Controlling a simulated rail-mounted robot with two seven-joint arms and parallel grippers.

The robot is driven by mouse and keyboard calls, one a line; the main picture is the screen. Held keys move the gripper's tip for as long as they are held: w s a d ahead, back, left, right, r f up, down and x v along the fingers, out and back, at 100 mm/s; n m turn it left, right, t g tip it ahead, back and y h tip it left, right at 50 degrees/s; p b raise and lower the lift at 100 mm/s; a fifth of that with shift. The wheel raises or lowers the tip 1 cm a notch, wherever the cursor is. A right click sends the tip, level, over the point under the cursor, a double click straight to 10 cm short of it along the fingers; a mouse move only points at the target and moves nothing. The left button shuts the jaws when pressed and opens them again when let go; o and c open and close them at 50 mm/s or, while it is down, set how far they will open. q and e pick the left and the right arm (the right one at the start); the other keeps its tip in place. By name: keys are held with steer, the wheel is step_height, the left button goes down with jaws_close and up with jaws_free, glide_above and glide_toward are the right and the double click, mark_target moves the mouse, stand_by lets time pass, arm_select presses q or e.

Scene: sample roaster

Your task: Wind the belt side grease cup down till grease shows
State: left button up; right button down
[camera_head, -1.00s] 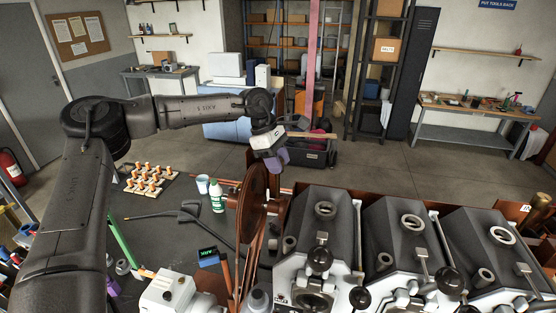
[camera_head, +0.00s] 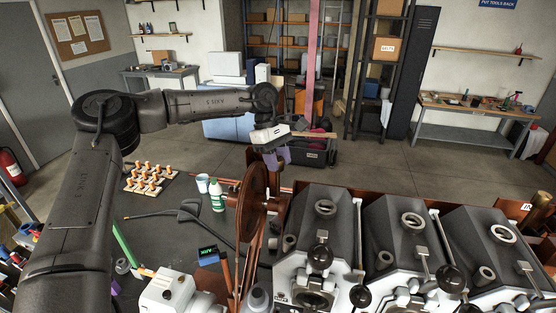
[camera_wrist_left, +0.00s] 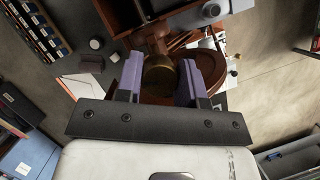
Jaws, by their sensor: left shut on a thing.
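In the head view my left gripper (camera_head: 277,160) is above the far end of the roaster, just behind the top of the large rust-brown wheel (camera_head: 254,204). The cup is hidden there by the gripper and wheel. No grease can be made out. My right gripper is not in view.
Several grey roaster hoppers (camera_head: 395,228) stand in a row to the right. A green-and-white bottle (camera_head: 217,199), a white cup (camera_head: 202,184) and a rack of orange-topped pieces (camera_head: 149,178) stand on the dark bench to the left. Open floor lies beyond.

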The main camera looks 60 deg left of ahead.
arm_select(q)
steer(key=o, duration=0.9)
steer(key=shift+r, duration=0.1)
steer(key=b+v, duration=0.1)
steer(key=v, duration=1.2)
steer(key=shift+a+r, duration=0.1)
steer(key=shift+r, duration=0.2)
